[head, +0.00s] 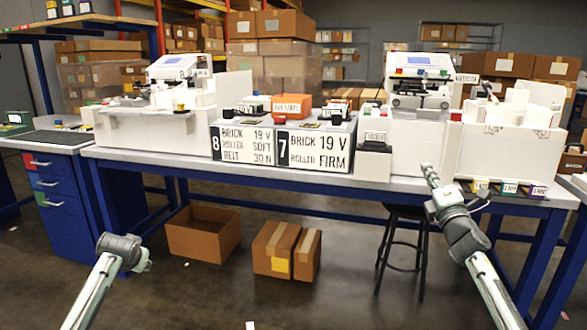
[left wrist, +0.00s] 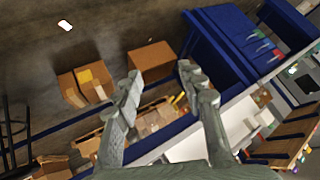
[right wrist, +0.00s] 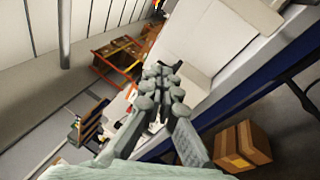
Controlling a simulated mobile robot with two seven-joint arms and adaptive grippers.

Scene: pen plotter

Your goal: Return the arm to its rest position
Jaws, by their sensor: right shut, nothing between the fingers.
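My right gripper (head: 430,172) is at the front edge of the workbench (head: 340,188), in front of the right-hand white machine block, at the right of the head view. In the right wrist view its fingers (right wrist: 165,90) are together with nothing between them. My left arm comes in at the lower left of the head view, low over the floor in front of the bench. In the left wrist view the left gripper's fingers (left wrist: 160,88) are spread wide apart and empty.
On the bench stand a left plotter (head: 180,72), a right plotter (head: 418,85) and large labelled blocks (head: 243,146). Below are an open carton (head: 205,235), taped cartons (head: 287,250) and a black stool (head: 403,225). Blue drawers (head: 55,195) stand at the left.

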